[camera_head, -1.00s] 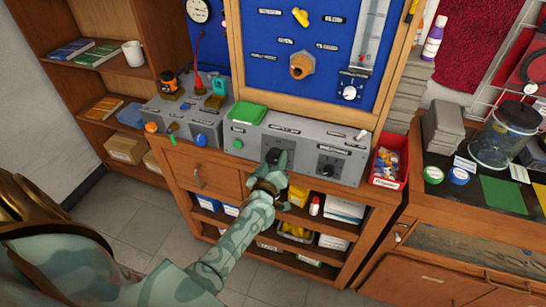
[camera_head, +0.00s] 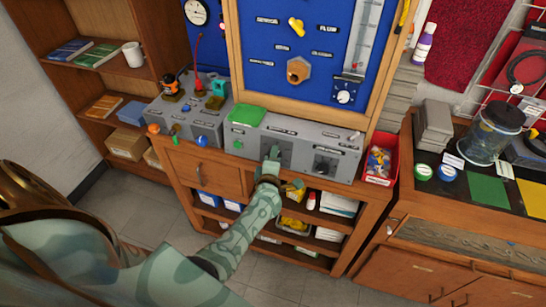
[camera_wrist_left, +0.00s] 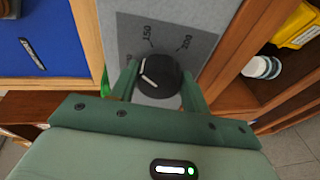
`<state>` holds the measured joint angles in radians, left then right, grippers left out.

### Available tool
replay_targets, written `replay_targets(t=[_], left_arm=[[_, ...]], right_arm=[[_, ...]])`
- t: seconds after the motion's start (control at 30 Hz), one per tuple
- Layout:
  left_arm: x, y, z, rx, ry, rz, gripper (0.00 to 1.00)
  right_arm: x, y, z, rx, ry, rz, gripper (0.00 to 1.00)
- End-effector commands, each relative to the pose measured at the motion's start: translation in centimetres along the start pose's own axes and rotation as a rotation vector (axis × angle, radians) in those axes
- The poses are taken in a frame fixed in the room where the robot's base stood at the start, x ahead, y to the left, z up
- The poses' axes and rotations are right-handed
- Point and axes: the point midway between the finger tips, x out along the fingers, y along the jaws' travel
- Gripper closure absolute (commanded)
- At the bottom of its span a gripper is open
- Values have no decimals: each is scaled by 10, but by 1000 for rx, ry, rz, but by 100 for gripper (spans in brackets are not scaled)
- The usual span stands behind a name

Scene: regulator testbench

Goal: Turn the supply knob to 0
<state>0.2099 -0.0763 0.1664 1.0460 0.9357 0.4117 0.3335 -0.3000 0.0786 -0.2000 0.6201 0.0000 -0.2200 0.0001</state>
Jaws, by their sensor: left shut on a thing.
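In the left wrist view a round black knob (camera_wrist_left: 166,80) with a white pointer line sits on a grey dial plate (camera_wrist_left: 186,40) marked 150 and 200. The pointer line is on the knob's left part, away from both those numbers. My left gripper (camera_wrist_left: 158,84) has its two green fingers on either side of the knob, shut on it. In the head view my left gripper (camera_head: 273,160) reaches the front of the grey console (camera_head: 300,130) and largely hides this knob. I cannot read its name label. My right gripper is not in view.
A second black knob (camera_head: 325,164) is just right of my gripper on the console. A green object (camera_head: 246,114) lies on the console top. A red bin (camera_head: 381,160) stands at its right end. Open shelves with boxes and bottles lie below my gripper.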

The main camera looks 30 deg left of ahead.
Motion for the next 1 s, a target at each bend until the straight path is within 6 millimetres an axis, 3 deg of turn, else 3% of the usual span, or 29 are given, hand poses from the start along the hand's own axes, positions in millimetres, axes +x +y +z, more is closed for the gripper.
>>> replay_targets(t=[1.0], left_arm=[[0,4,-3,-943,3,-196,76]], right_arm=[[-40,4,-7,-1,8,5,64]])
